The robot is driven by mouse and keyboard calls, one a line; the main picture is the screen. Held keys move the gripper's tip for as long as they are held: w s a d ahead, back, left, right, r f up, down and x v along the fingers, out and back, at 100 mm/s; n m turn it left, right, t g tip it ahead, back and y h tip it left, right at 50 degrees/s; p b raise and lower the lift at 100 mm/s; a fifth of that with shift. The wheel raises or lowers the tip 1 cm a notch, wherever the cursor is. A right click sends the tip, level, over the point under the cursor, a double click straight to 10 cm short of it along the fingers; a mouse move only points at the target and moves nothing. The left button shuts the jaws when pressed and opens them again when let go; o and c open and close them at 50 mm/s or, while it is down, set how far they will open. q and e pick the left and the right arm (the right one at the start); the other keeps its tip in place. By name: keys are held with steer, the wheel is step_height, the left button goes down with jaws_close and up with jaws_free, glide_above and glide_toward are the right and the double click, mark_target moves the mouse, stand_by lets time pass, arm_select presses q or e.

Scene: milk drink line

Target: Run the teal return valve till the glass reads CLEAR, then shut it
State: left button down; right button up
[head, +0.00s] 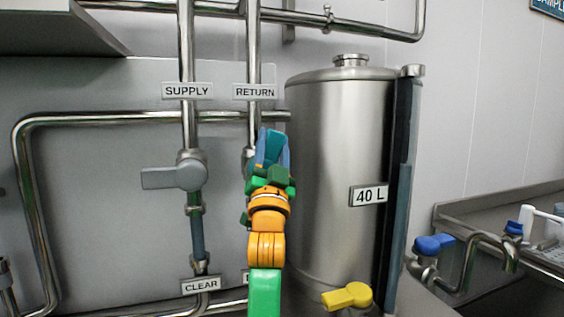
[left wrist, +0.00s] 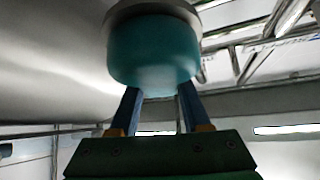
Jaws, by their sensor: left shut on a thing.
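The teal return valve handle (head: 270,146) is on the pipe below the RETURN label (head: 255,92). My left gripper (head: 271,162) is shut on it, its blue fingers on either side. In the left wrist view the teal handle (left wrist: 153,50) fills the top middle, between the fingertips (left wrist: 157,95). The handle's exact angle is hard to tell. My arm hides the valve body and the pipe below. A sight glass (head: 197,236) with blue-grey content is on the supply pipe, above a CLEAR label (head: 201,285). A second label beside it is mostly hidden. My right gripper is not in view.
The grey supply valve lever (head: 172,178) points left, across its pipe. A steel 40 L tank (head: 325,180) with a dark upright gauge (head: 402,170) stands close right. A yellow lever (head: 347,297) is low in front. A sink with blue-handled taps (head: 434,243) is at right.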

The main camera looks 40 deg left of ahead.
arm_select(q)
steer(key=n+g+y, duration=0.1)
steer(key=n+g+y+b, duration=0.1)
steer(key=n, duration=0.1)
steer(key=n+g+y, duration=0.1)
steer(key=n, duration=0.1)
steer(key=shift+s+a+f+y, duration=0.1)
steer(key=shift+s+a+y, duration=0.2)
steer(key=shift+s, duration=0.1)
steer(key=shift+s+a+n+g+y+b, duration=0.1)
steer(key=shift+s+n+g+y+b, duration=0.1)
steer(key=shift+n+g+y, duration=0.35)
steer(key=shift+s+a+n+g+y+b, duration=0.1)
steer(key=shift+n+g+y+b, duration=0.15)
steer(key=shift+n+g, duration=0.6)
steer(key=shift+s+n+g+y+b, duration=0.15)
steer(key=shift+n+g+y, duration=0.25)
steer(key=shift+n, duration=0.5)
steer(key=shift+s+r+n, duration=0.1)
steer(key=shift+r+n, duration=0.15)
steer(key=shift+n, duration=0.05)
steer(key=shift+c, duration=1.8)
jaws_free()
steer(key=shift+s+d+f, duration=0.1)
steer(key=shift+d+f, duration=0.05)
steer(key=shift+f, duration=0.2)
steer(key=b+v, duration=0.3)
steer(key=v, duration=0.3)
steer(key=shift+d, duration=0.2)
